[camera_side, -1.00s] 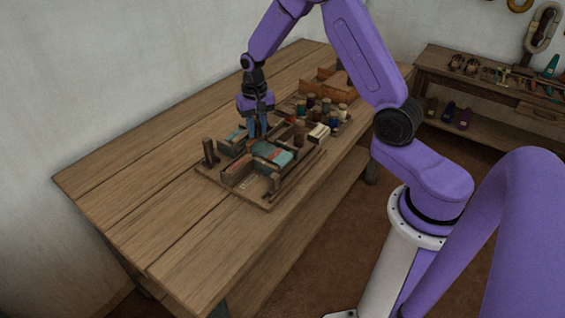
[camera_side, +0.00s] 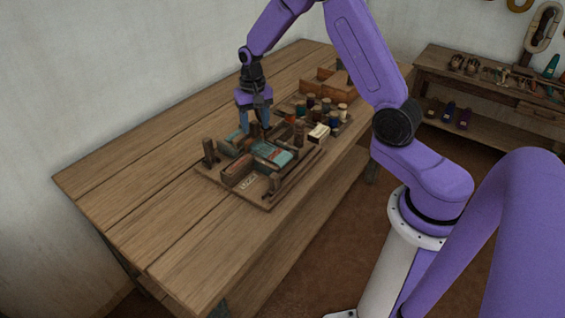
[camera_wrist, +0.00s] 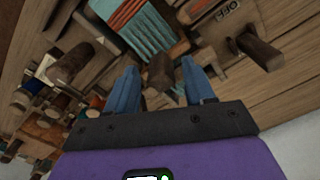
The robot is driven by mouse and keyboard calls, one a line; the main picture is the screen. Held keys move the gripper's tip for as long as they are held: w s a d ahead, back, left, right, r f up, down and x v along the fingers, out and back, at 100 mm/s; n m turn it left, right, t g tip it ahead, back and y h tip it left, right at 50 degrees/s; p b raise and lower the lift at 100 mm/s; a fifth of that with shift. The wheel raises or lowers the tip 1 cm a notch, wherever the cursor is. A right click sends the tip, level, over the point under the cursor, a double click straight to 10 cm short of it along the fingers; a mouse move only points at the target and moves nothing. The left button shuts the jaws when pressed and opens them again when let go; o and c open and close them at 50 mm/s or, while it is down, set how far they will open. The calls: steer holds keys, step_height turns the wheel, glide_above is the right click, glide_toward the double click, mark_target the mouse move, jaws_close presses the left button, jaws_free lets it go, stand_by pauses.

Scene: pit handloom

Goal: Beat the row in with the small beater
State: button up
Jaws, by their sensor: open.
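The small loom holds a teal cloth with orange-red stripes (camera_side: 272,152); the cloth also shows in the wrist view (camera_wrist: 150,30). My gripper (camera_side: 256,122) is over the loom's far side, beyond the cloth. Its blue fingers are apart in the wrist view (camera_wrist: 160,82). A dark wooden handle-like piece (camera_wrist: 160,71) shows between the fingers, with gaps on both sides. It looks like the small beater's handle, but its lower part is hidden and I cannot be sure. The gripper holds nothing that I can see.
Several thread spools (camera_side: 326,105) stand behind the loom, at the left in the wrist view (camera_wrist: 68,65). A wooden post (camera_side: 209,152) stands at the loom board's left corner. A pale block (camera_side: 319,133) lies near the spools. The front left of the table (camera_side: 150,200) is clear.

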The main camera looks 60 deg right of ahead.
steer(key=shift+r, duration=2.55)
steer(key=shift+s+a+r, duration=0.1)
steer(key=shift+a, duration=0.1)
steer(key=s+a+r+n, duration=0.3)
steer(key=s+a+n, duration=0.2)
steer(key=s+a, duration=0.15)
steer(key=s+a+r+n, duration=0.2)
steer(key=s+a+n, duration=0.2)
steer(key=s+a, duration=0.3)
steer(key=s+d+n, duration=0.1)
steer(key=s+n, duration=0.8)
steer(key=s, duration=1.1)
steer(key=shift+s+d+r+n, duration=0.15)
steer(key=shift+d+r+n, duration=0.15)
steer(key=shift+r, duration=0.15)
